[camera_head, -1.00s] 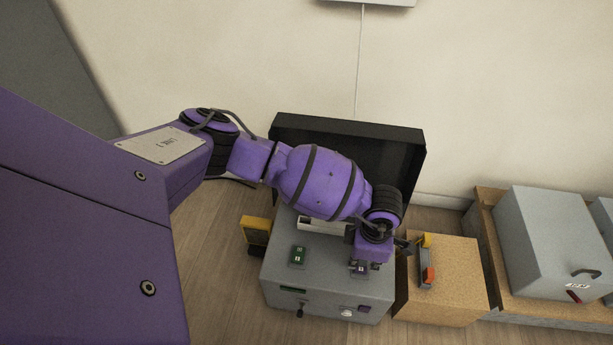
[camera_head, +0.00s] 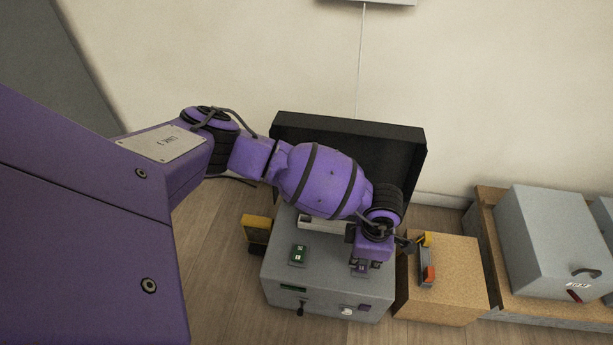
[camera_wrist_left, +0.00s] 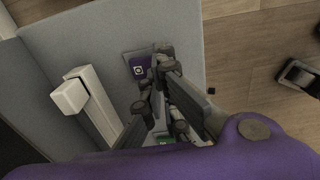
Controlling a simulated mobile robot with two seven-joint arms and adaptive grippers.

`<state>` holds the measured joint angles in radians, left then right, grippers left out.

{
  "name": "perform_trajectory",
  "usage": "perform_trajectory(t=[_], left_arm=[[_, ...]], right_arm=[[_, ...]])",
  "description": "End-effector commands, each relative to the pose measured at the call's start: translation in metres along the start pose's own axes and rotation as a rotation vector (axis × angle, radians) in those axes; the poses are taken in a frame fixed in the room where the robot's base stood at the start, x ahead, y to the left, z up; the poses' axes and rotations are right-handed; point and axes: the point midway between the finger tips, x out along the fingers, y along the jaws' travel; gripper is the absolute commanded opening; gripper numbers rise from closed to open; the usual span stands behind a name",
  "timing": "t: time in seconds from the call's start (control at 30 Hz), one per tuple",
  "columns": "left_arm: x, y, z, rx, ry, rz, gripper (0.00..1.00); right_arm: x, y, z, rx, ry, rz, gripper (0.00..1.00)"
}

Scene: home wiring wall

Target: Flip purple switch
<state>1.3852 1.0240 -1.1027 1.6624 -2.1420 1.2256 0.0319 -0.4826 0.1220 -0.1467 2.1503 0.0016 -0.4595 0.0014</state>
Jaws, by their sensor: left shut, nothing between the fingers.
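The purple switch (camera_head: 361,268) sits on the top of a grey box (camera_head: 325,275), at its right side, partly hidden by my left arm. In the left wrist view the purple switch (camera_wrist_left: 138,67) shows as a purple rocker with a white mark on a grey plate. My left gripper (camera_wrist_left: 163,55) is shut and empty, with its fingertips right beside the switch and overlapping its plate in the picture; I cannot tell if they touch it. In the head view the fingers are mostly hidden under my purple wrist. My right gripper is in neither view.
A green switch (camera_head: 299,254) sits on the left of the box top. A white slider (camera_wrist_left: 95,105) stands out from the box. A black lid (camera_head: 400,150) stands open behind. A wooden box (camera_head: 450,290) with an orange-handled tool (camera_head: 427,262) stands at the right.

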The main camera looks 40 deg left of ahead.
Motion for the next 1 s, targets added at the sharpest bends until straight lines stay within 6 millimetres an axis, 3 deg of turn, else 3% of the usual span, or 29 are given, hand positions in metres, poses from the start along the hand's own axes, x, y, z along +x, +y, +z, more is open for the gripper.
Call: perform_trajectory(t=[1.0], left_arm=[[0.014, 0.001, 0.001, 0.0, -0.002, 0.002, 0.0]], right_arm=[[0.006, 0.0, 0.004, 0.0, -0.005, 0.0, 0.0]])
